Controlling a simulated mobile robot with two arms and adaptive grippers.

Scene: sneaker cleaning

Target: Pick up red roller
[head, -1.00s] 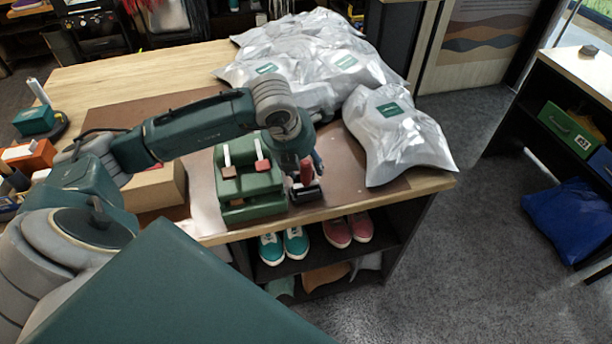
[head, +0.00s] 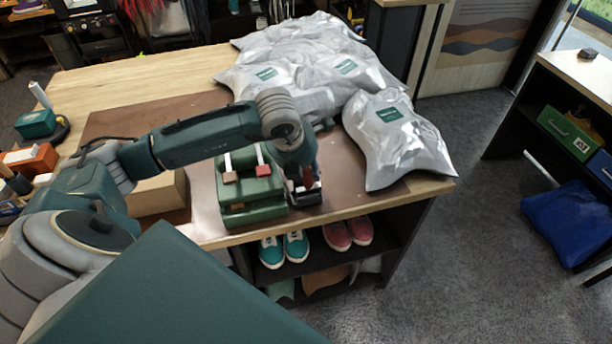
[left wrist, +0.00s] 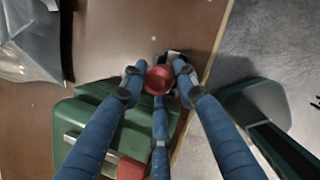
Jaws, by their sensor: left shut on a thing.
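My left gripper (head: 307,178) points down at the front edge of the table, right beside the green caddy (head: 252,209). It is shut on the red roller. The roller's round red end (left wrist: 158,79) shows between the blue fingers in the left wrist view, and part of its red handle (head: 308,175) shows in the head view. A small black and white piece lies under the handle, partly hidden by the fingers. I cannot tell whether the roller touches the table. My right gripper is in neither view.
The caddy holds two white-stemmed tools with reddish blocks (head: 263,170). Silver bags (head: 396,140) cover the table behind and to the right. A cardboard box (head: 158,193) stands left of the caddy. Teal shoes (head: 283,249) and red shoes (head: 348,233) sit on the shelf below.

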